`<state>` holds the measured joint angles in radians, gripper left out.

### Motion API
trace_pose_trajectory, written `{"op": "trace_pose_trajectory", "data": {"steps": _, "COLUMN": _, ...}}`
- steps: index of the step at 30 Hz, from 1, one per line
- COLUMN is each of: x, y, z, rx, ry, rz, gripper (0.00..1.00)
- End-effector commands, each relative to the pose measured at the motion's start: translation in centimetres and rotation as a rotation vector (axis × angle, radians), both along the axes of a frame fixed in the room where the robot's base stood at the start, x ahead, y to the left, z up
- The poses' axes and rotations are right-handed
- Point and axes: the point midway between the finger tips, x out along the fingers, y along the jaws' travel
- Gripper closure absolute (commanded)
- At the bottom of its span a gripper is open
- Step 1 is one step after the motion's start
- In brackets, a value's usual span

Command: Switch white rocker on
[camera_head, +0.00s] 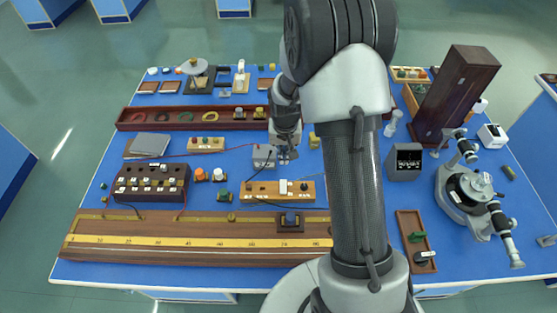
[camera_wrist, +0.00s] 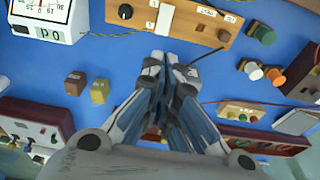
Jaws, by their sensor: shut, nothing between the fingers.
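The white rocker (camera_head: 283,187) is on a wooden switch board (camera_head: 270,198) near the middle of the bench, between small terminals and a dark knob. In the wrist view the rocker (camera_wrist: 165,18) is at the top, on the same board (camera_wrist: 190,22). Its on or off position is too small to tell. My gripper (camera_head: 287,154) is behind the board in the head view, apart from the rocker. In the wrist view my gripper (camera_wrist: 160,60) is shut and empty, its fingertips just below the rocker in the picture.
A grey box (camera_head: 264,156) stands by my gripper. Orange and white knobs (camera_head: 218,175) are left of the board, and a long wooden ruler bench (camera_head: 180,250) lies in front. A meter box (camera_wrist: 45,18) and two small blocks (camera_wrist: 98,90) show in the wrist view.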

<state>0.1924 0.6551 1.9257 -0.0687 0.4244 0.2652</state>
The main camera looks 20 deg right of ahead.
Motion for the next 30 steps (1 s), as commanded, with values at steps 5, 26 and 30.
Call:
{"op": "trace_pose_trajectory", "data": {"steps": 5, "x": 0.0, "y": 0.0, "z": -0.1, "rx": 0.000, "ry": 0.000, "rz": 0.000, "gripper": 1.00}}
{"op": "trace_pose_trajectory", "data": {"steps": 26, "x": 1.1, "y": -0.5, "z": -9.5, "rx": 0.000, "ry": 0.003, "rz": 0.001, "gripper": 1.00}}
{"op": "trace_pose_trajectory", "data": {"steps": 30, "x": 1.4, "y": -0.6, "z": -11.8, "rx": 0.001, "ry": 0.002, "rz": 0.000, "gripper": 1.00}}
